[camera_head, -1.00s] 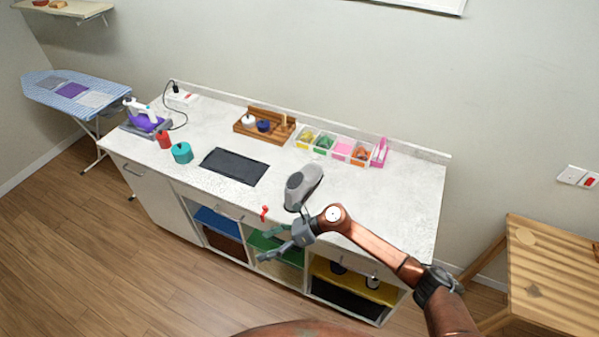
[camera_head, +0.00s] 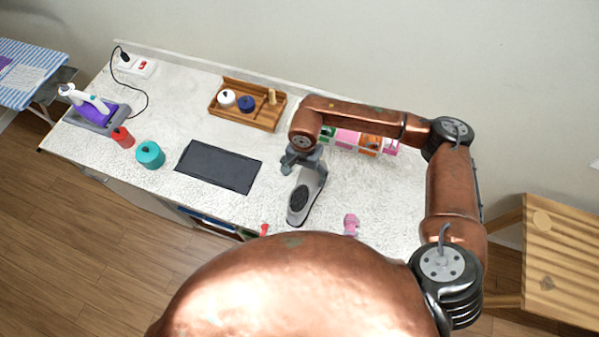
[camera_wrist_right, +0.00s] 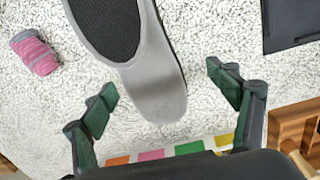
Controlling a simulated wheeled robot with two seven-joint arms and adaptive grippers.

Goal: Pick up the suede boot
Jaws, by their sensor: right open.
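The suede boot (camera_head: 310,192) is grey with a dark opening and rests on the white countertop. In the right wrist view the boot (camera_wrist_right: 160,75) has its light grey end pointing toward my right gripper (camera_wrist_right: 163,90), between the two green fingers. The fingers are spread wide, with countertop visible on both sides of the boot. In the head view my right gripper (camera_head: 302,160) is at the boot's rear end, partly hidden by my own wrist. I cannot tell the gripper's exact height. My left gripper is out of view.
A pink item (camera_head: 351,223) lies right of the boot. A dark mat (camera_head: 218,166) lies to its left. Behind are a wooden tray (camera_head: 238,113) and small colored bins (camera_head: 346,138), partly behind my arm. A teal pot (camera_head: 150,155) and an iron (camera_head: 92,107) stand farther left.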

